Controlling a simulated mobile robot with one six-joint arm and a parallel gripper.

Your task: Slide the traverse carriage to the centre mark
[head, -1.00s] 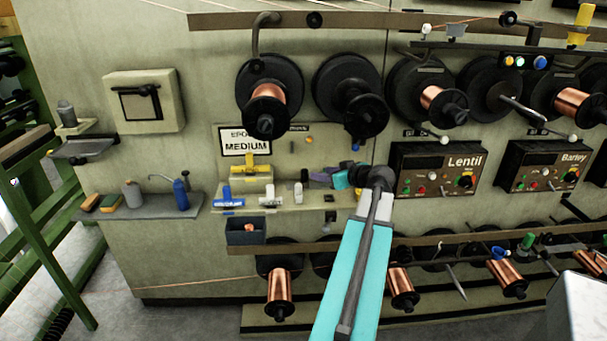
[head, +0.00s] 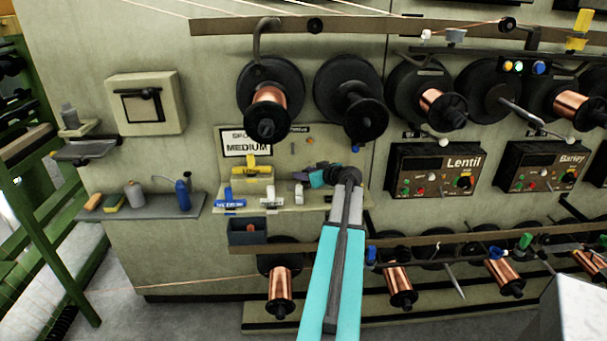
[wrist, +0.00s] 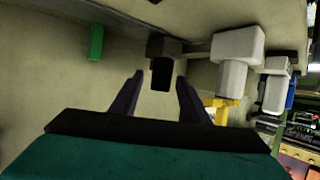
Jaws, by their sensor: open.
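My gripper (head: 309,171) is in front of the small tag shelf on the wall panel. In the wrist view its two purple fingers (wrist: 158,92) are open and apart. A black block (wrist: 161,74) shows beyond the gap between them; I cannot tell whether they touch it. No carriage can be named for certain. A white piece (head: 426,35) sits on the upper right rail (head: 470,47), and a yellow piece (head: 578,28) stands farther right; both are far from my gripper. I cannot make out a centre mark.
The shelf holds a blue tag (head: 227,199), a white tag (head: 271,198) and a yellow tag (head: 253,172). A dark bin (head: 247,233) hangs below. Spools (head: 267,105) jut out above. The Lentil control box (head: 434,170) is to the right. A green block (wrist: 96,43) shows in the wrist view.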

